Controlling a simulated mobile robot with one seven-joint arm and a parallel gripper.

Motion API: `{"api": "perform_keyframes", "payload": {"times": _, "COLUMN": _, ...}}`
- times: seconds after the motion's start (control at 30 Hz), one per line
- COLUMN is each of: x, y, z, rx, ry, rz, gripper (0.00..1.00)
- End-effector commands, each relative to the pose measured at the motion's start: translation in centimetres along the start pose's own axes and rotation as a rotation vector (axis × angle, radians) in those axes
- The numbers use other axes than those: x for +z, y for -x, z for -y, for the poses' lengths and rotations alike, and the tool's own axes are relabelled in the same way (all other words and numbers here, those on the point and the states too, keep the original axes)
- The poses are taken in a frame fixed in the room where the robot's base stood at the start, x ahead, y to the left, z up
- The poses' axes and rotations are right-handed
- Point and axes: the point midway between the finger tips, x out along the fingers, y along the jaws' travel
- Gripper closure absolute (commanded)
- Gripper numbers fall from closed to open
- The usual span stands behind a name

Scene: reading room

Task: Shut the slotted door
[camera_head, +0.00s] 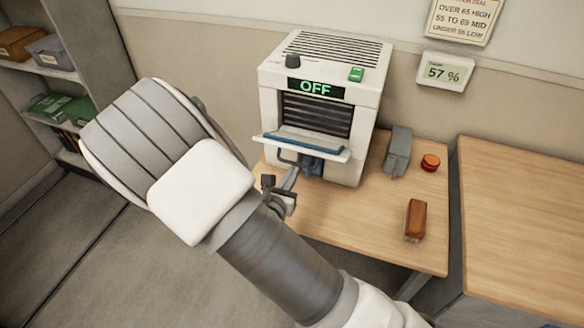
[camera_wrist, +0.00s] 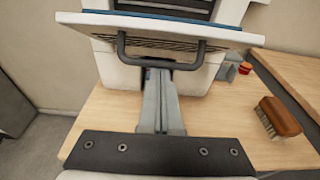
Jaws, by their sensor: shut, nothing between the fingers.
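The slotted door (camera_head: 303,146) is a white flap with a blue inner face, standing out roughly level from the front of a white machine (camera_head: 366,125). In the wrist view the door (camera_wrist: 225,34) shows slots on its underside and a dark bar handle (camera_wrist: 122,48). My gripper (camera_wrist: 157,75) is shut and empty, its fingers reaching forward below the door, near the handle. In the head view my gripper (camera_head: 294,174) is below the door's front edge. I cannot tell whether the fingertips touch the handle or door.
The machine's display (camera_head: 315,89) reads OFF. On the wooden table (camera_head: 345,225) stand a grey object (camera_head: 397,152), a red round item (camera_head: 430,162) and a brown brush (camera_head: 416,219). A second table (camera_head: 520,220) is at right, shelves (camera_head: 55,72) at left. A gauge (camera_head: 447,72) reads 57 %.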

Motion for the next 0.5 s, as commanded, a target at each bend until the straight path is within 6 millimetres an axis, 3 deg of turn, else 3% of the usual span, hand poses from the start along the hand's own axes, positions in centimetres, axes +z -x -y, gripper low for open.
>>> {"api": "perform_keyframes", "payload": {"times": 0.03, "x": 1.6, "y": 0.1, "z": 0.1, "rx": -0.002, "ry": -0.004, "rz": -0.027, "gripper": 1.00}}
{"api": "perform_keyframes", "payload": {"times": 0.5, "x": 7.0, "y": -0.9, "z": 0.2, "rx": 0.002, "ry": -0.010, "rz": -0.351, "gripper": 1.00}}
